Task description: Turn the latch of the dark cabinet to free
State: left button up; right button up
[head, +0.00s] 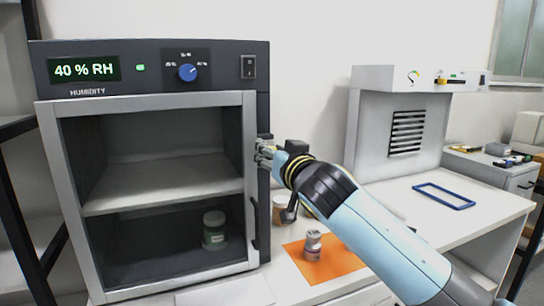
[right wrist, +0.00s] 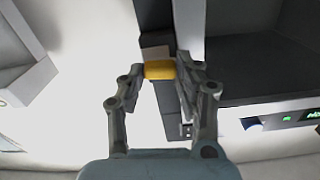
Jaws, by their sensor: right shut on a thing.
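The dark cabinet (head: 155,50) stands at the left, with a humidity display on its top panel. Its grey-framed door (head: 245,200) appears shut, with a dark handle (head: 254,228) low on its right side. My right gripper (head: 265,153) is at the cabinet's right front edge, beside the door frame. In the right wrist view my gripper (right wrist: 160,70) has its fingers on both sides of a yellow latch (right wrist: 159,69), shut on it. The fingers hide the latch in the head view, and its turn angle is hard to tell. My left gripper is not in view.
A green-labelled jar (head: 214,232) stands inside the cabinet's lower compartment. An orange mat (head: 326,267) with a small jar (head: 313,245) lies beneath my right arm. A blue frame (head: 443,196) lies on the bench before a pale grey device (head: 375,120).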

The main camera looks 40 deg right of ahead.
jog(key=shift+d+f+m+b, duration=0.1)
jog(key=shift+m+b, duration=2.2)
jog(key=shift+m, duration=1.8)
jog(key=shift+d+f+m+b, duration=0.1)
jog(key=shift+m+b, duration=2.2)
jog(key=shift+m, duration=1.8)
jog(key=o, duration=1.1)
jog(key=shift+o, duration=0.2)
jog(key=shift+s, duration=0.1)
